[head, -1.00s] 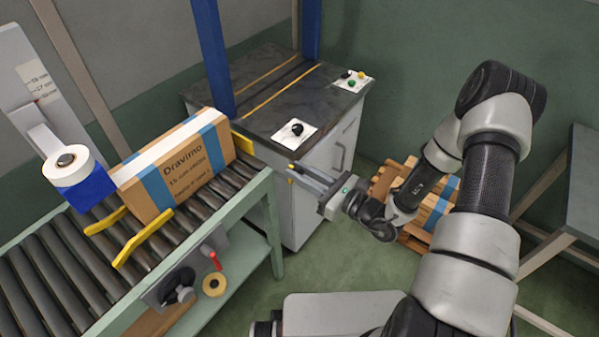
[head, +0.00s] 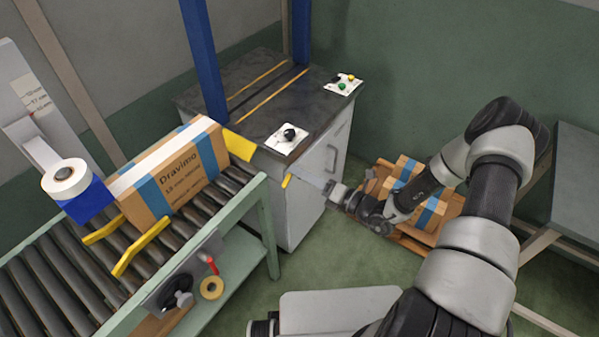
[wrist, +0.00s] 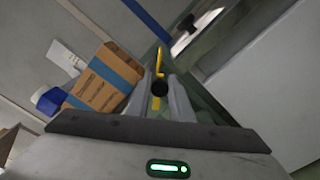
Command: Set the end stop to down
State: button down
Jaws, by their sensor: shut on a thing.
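The end stop is a yellow plate (head: 241,147) across the far end of the roller conveyor, just behind the carton; it looks tilted. In the head view my gripper (head: 297,179) is beside the conveyor's end, in front of the grey cabinet, with a small yellow piece (head: 287,181) at its tips.
A cabinet (head: 310,190) with control panels stands beyond. A pallet (head: 445,238) with cartons is at the right.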

jog(key=m, duration=0.2)
jog(key=f, duration=0.1)
jog(key=shift+w+d+f+m, duration=0.1)
jog(key=shift+w+d+m, duration=0.15)
jog(key=shift+m, duration=0.15)
jog(key=shift+w+d+f+m, duration=0.1)
jog(key=shift+f+m, duration=0.25)
jog(key=shift+m, duration=0.45)
jog(key=shift+f+m, duration=0.35)
jog(key=shift+m, duration=0.45)
jog(key=shift+f, duration=0.1)
jog(key=c, duration=1.6)
grip_release()
jog(key=v, duration=1.7)
jog(key=shift+d+p, duration=0.15)
jog(key=shift+p, duration=0.2)
